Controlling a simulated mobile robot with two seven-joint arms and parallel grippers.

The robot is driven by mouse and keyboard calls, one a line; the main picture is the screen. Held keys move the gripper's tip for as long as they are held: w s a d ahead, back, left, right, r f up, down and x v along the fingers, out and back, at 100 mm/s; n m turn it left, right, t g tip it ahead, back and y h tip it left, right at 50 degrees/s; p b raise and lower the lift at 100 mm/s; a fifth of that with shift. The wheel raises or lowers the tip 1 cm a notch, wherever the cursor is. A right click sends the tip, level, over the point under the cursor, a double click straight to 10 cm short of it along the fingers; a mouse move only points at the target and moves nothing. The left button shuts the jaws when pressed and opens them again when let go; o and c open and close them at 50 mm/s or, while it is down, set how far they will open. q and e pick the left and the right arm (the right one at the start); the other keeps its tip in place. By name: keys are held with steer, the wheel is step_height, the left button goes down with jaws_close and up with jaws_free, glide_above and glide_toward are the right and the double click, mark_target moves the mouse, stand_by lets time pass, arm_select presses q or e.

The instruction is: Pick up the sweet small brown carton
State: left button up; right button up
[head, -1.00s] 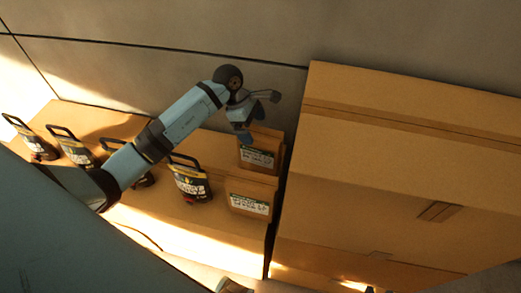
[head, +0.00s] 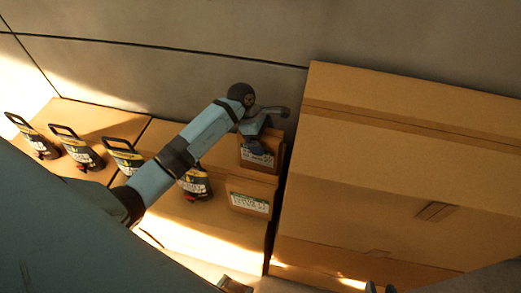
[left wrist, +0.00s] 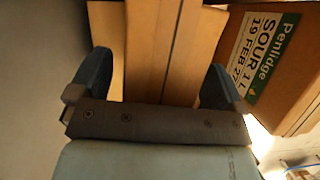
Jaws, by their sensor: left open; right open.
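Two small brown cartons with white and green labels stand near the right end of a large box. My left gripper (head: 260,140) is open at the top of the back carton (head: 259,160), with one finger in front of its label. In the left wrist view, brown carton surfaces (left wrist: 165,50) lie between the two open fingers (left wrist: 155,88); I cannot tell whether they touch. The front carton (head: 249,197) seems to be the one labelled "SOUR" at right in the left wrist view (left wrist: 275,70). The back carton's label is unreadable. My right gripper's tips (head: 380,287) barely show at the bottom edge.
Several black-handled bottles or jugs (head: 75,150) stand left of the cartons on large brown boxes (head: 200,215); my arm partly covers one. A taller stack of large boxes (head: 400,170) rises close at right. A grey wall (head: 180,75) is behind.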

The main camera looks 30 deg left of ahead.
arm_select(q)
steer(key=shift+f, duration=0.15)
steer(key=c, duration=1.7)
jaws_close()
steer(key=shift+w+r, duration=0.1)
steer(key=shift+r, duration=0.2)
